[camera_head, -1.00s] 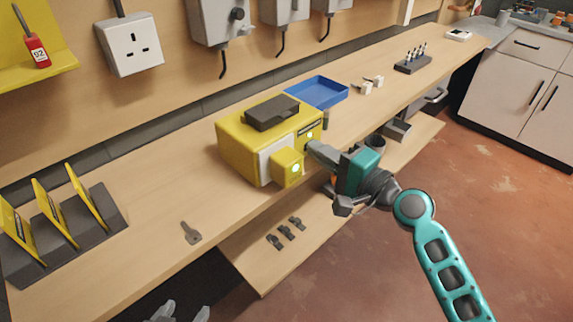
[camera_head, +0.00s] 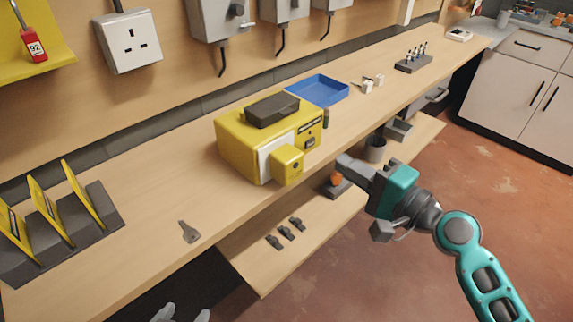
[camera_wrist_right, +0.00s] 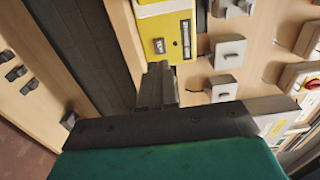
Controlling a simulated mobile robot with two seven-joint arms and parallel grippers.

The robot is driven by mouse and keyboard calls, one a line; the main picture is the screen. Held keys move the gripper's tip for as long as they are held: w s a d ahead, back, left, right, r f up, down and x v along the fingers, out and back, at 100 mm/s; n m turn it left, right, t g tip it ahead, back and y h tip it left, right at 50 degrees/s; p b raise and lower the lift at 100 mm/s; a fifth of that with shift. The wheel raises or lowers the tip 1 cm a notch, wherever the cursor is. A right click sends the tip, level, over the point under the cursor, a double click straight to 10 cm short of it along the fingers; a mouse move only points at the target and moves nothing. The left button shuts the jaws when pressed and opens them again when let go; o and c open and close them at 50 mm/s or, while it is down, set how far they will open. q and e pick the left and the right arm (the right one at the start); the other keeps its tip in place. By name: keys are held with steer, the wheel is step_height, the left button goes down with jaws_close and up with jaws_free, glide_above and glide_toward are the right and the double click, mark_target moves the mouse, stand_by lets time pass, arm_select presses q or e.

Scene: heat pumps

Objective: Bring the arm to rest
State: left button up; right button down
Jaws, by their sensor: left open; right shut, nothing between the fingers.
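My right gripper (camera_head: 345,164) is shut and empty, held over the front edge of the bench, to the right of the yellow box and apart from it. Its closed fingers also show in the right wrist view (camera_wrist_right: 157,87), where part of the yellow box appears beyond them. My left gripper (camera_head: 178,313) is only partly in view at the bottom edge of the head view; its two grey fingertips are apart and empty. The yellow box (camera_head: 235,150) stands on the bench with a dark block (camera_head: 272,110) on top.
The wooden bench (camera_head: 160,190) carries a key-shaped grey piece (camera_head: 188,231), a blue tray (camera_head: 318,91) and a dark rack (camera_head: 75,237) with yellow panels. A lower shelf (camera_head: 262,262) holds small dark parts. Open floor (camera_head: 400,270) lies to the right.

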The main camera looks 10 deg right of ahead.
steer(key=shift+s+d, duration=0.15)
steer(key=shift+s, duration=0.05)
steer(key=shift+f, duration=0.1)
steer(key=s+d+f+n+g+h+p, duration=0.1)
steer(key=s+f+n+h, duration=0.3)
steer(key=f, duration=0.6)
steer(key=s+d+f+n+g+h+p, duration=0.1)
steer(key=s+f+n+g+h+p, duration=0.1)
steer(key=s+f+n+h, duration=0.3)
steer(key=s+f+n+p, duration=0.1)
steer(key=s+f+n, duration=0.3)
steer(key=s, duration=0.1)
steer(key=shift+s+f, duration=0.3)
steer(key=shift+f, duration=0.05)
